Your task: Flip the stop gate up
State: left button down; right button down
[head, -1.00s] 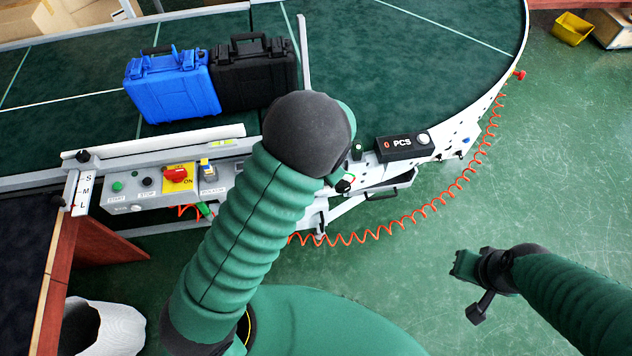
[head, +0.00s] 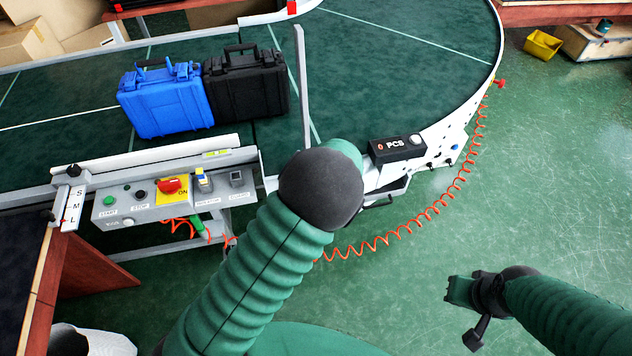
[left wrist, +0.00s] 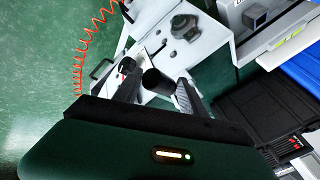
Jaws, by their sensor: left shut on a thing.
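A thin grey bar (head: 303,90), which looks like the stop gate, stands out at the conveyor's near edge, right of the black case. I cannot tell for sure whether it is upright or lies across the belt. In the left wrist view my left gripper (left wrist: 157,76) has its fingers on both sides of a black cylindrical handle (left wrist: 156,84) by a white bracket, and is shut on it. In the head view my own left arm hides that gripper and the handle. My right gripper (head: 462,291) hangs over the green floor, away from the conveyor; its jaw opening is unclear.
A blue case (head: 165,103) and a black case (head: 247,85) stand side by side on the green belt (head: 400,55). A control box (head: 170,195) and a PCS counter (head: 396,148) sit at the near edge. An orange coiled hose (head: 435,208) hangs below.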

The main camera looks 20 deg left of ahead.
pick_arm(q)
jog(key=c, duration=1.1)
grip_release()
jog(key=shift+s+d+f, duration=0.35)
jog(key=shift+s+f, duration=0.15)
jog(key=shift+f, duration=0.1)
jog(key=shift+c, duration=0.2)
jog(key=shift+w+d, duration=0.1)
jog(key=shift+w, duration=0.05)
jog(key=shift+w, duration=0.1)
jog(key=shift+w+r, duration=0.1)
jog(key=shift+w+r, duration=0.1)
jog(key=shift+w, duration=0.05)
jog(key=shift+r, duration=0.1)
